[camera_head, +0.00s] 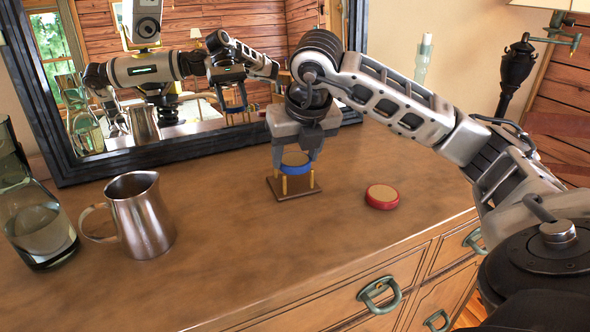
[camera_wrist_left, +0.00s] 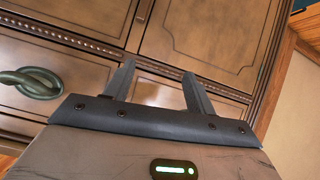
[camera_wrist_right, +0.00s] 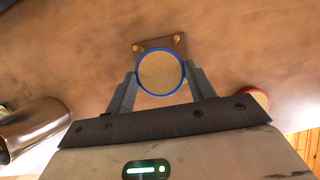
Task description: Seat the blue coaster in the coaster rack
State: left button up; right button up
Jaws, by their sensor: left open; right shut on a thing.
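The blue coaster (camera_head: 296,172) is a round disc with a tan face and blue rim. My right gripper (camera_head: 294,162) is shut on it, one finger on each side, and holds it level over the coaster rack (camera_head: 281,193). The rack is a dark wooden base with upright brass-coloured posts. The coaster is at about the height of the post tops; contact is unclear. In the right wrist view the coaster (camera_wrist_right: 161,73) hides much of the rack (camera_wrist_right: 160,43), leaving two posts visible. My left gripper (camera_wrist_left: 158,72) is open and empty, facing the dresser front.
A red coaster (camera_head: 382,196) lies on the dresser top (camera_head: 230,260), right of the rack. A metal pitcher (camera_head: 142,215) and a glass vessel (camera_head: 35,215) stand left. A mirror (camera_head: 60,165) leans behind. The wood in front of the rack is clear.

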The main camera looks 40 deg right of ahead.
aim_at(297, 161)
jog(key=shift+w+d+f, duration=0.1)
jog(key=shift+w+f, duration=0.15)
jog(key=shift+f, duration=0.1)
pick_arm(q)
jog(key=shift+w, duration=0.15)
pick_arm(e)
jog(key=shift+w+d+f, duration=0.1)
jog(key=shift+w+f, duration=0.05)
jog(key=shift+f, duration=1.55)
pick_arm(q)
jog(key=shift+f, duration=0.1)
pick_arm(e)
jog(key=o, duration=1)
jog(key=shift+f, duration=0.1)
pick_arm(q)
jog(key=shift+r, duration=0.2)
pick_arm(e)
jog(key=shift+r, duration=0.25)
pick_arm(q)
jog(key=shift+p, duration=0.4)
pick_arm(e)
jog(key=v, duration=1.2)
jog(key=shift+f, duration=0.15)
pick_arm(q)
jog(key=shift+a, duration=0.1)
